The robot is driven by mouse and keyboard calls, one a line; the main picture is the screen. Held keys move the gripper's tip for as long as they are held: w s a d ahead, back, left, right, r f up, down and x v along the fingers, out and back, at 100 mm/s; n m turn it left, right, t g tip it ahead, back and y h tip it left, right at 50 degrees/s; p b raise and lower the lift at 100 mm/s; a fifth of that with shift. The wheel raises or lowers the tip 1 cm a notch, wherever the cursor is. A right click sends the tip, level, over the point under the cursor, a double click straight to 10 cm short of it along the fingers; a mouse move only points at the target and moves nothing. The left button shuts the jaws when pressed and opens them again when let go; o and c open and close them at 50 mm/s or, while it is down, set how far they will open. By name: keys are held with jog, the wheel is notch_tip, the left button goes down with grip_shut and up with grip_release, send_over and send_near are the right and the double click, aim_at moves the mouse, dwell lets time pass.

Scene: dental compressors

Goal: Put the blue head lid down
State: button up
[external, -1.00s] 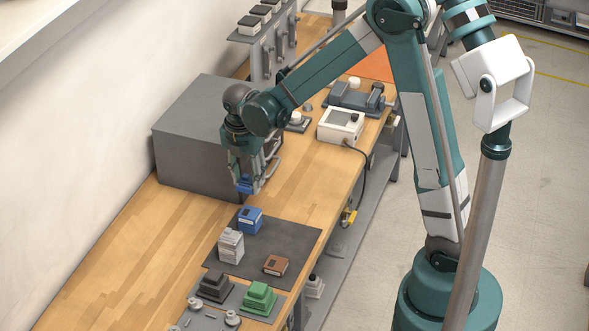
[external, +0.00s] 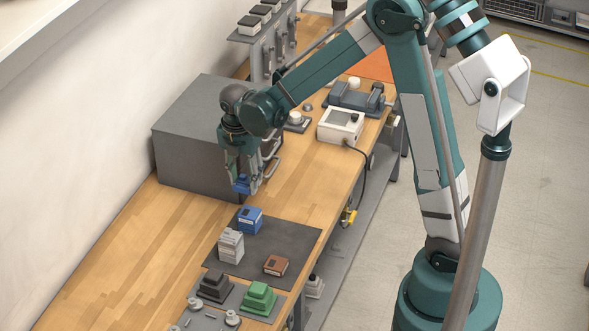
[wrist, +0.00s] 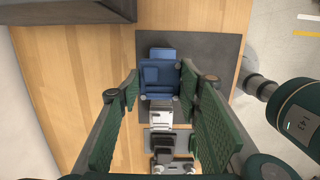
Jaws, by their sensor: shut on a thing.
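The blue head lid (external: 241,184) is between the fingers of my gripper (external: 243,186). My gripper is shut on it and holds it in the air in front of the large grey box. In the wrist view, blue surfaces (wrist: 160,76) fill the space between the green fingers; I cannot tell there where the lid ends and any blue part below begins. A blue block (external: 250,220) stands on the dark mat (external: 295,238), lower and slightly right of the held lid in the external view.
A pale grey block (external: 231,246) and a brown block (external: 276,265) are on the mat. Dark (external: 215,286) and green (external: 259,298) stepped pieces stand nearer the camera. The large grey box (external: 190,150) stands behind my gripper. Bare wood (external: 130,250) lies left of the mat.

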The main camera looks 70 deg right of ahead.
jog(key=w+a+f+b, duration=0.2)
jog(key=w+a, duration=0.4)
jog(key=a, duration=0.3)
jog(key=w+a+f+b, duration=0.2)
jog(key=w+a+f, duration=0.2)
jog(key=a, duration=0.6)
jog(key=shift+w+a, duration=0.2)
jog(key=shift+w, duration=0.65)
jog(key=shift+f, duration=0.1)
send_over(187, 259)
jog(key=shift+a+f+b, duration=0.2)
jog(key=shift+f+b, duration=0.1)
jog(key=shift+f, duration=2.8)
jog(key=shift+f, duration=1.85)
jog(key=shift+f, duration=0.15)
